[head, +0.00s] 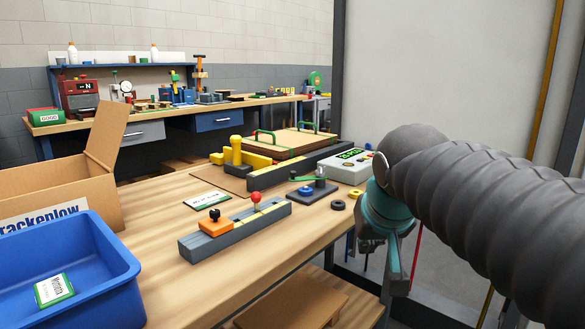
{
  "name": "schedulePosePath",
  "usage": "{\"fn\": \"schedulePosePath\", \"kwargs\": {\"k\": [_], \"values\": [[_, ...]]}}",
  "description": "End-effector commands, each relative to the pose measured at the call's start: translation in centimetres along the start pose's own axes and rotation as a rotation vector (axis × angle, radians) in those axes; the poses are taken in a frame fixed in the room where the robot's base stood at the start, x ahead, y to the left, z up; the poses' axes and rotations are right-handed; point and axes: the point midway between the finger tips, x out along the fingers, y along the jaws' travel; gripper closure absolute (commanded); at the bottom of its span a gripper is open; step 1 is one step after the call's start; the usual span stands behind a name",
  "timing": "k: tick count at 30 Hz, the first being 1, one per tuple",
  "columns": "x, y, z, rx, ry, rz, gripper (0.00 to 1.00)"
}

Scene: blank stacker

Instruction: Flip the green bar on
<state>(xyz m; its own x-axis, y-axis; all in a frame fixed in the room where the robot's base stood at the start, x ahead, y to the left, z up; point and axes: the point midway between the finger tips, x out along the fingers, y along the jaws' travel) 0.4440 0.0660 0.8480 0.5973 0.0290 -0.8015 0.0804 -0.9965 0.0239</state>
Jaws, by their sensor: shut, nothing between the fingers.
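A thin green bar (306,179) lies nearly level in the head view, reaching left from a small dark post on a grey base plate (312,193). A blue round part sits on the same plate. The plate stands near the right edge of the wooden workbench (165,215). My gripper (398,284) hangs below its teal wrist, off the right edge of the bench and apart from the bar. It points down and is shut with nothing in it. Part of it is hidden behind my arm.
A grey box with a lit display (346,168) stands behind the plate. Black and yellow rings (338,205) lie beside it. A grey rail with an orange block (214,227) is in front. A blue bin (105,240) and cardboard box (62,188) are left.

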Motion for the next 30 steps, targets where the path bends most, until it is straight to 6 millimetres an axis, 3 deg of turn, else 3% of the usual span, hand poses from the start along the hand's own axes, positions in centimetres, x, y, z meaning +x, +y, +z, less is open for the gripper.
{"fn": "schedulePosePath", "kwargs": {"k": [1,3,6,10,13,19,30], "values": [[-0.4,-1.7,-3.4,-0.015,0.023,-0.012,1.00],[-0.9,-3.7,-7.2,-0.024,0.056,-0.022,1.00],[-1.5,-6.3,-11.5,-0.030,0.095,-0.035,1.00],[-2.0,-8.9,-15.2,-0.030,0.134,-0.048,1.00],[-2.2,-10.0,-16.7,-0.030,0.152,-0.053,1.00],[-1.3,-10.5,-17.6,-0.026,0.159,-0.055,1.00],[5.0,-10.7,-18.5,-0.026,0.157,-0.053,1.00]]}}
